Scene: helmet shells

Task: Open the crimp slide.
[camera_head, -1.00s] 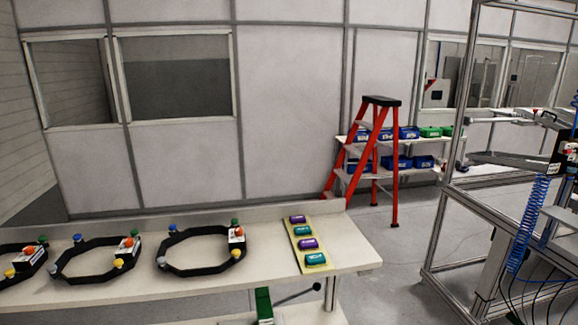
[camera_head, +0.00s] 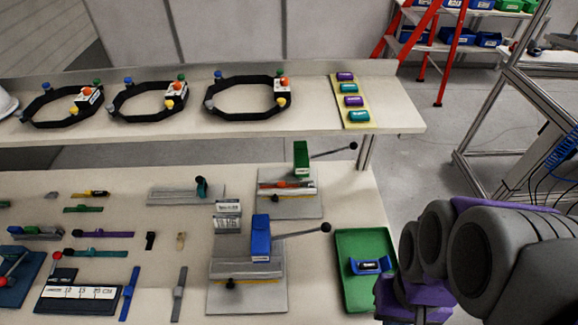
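Two lever fixtures stand on the workbench. The nearer one has a blue block (camera_head: 261,238), a black-knobbed lever (camera_head: 325,228) to its right and a grey metal base (camera_head: 222,300). The farther one has a green block (camera_head: 301,158), its own lever (camera_head: 332,153) and an orange strip (camera_head: 285,184) on its base. I cannot tell which part is the crimp slide. My arm, dark grey and purple, enters at the lower right, beside the green tray. My gripper's fingertips cannot be made out, and no contact with either fixture shows.
A green tray (camera_head: 352,243) holds a blue part (camera_head: 370,266) right of the nearer fixture. Small tools and strips lie on the left of the bench. An upper shelf (camera_head: 310,116) carries black ring frames (camera_head: 241,114) and a yellow board with coloured pieces.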

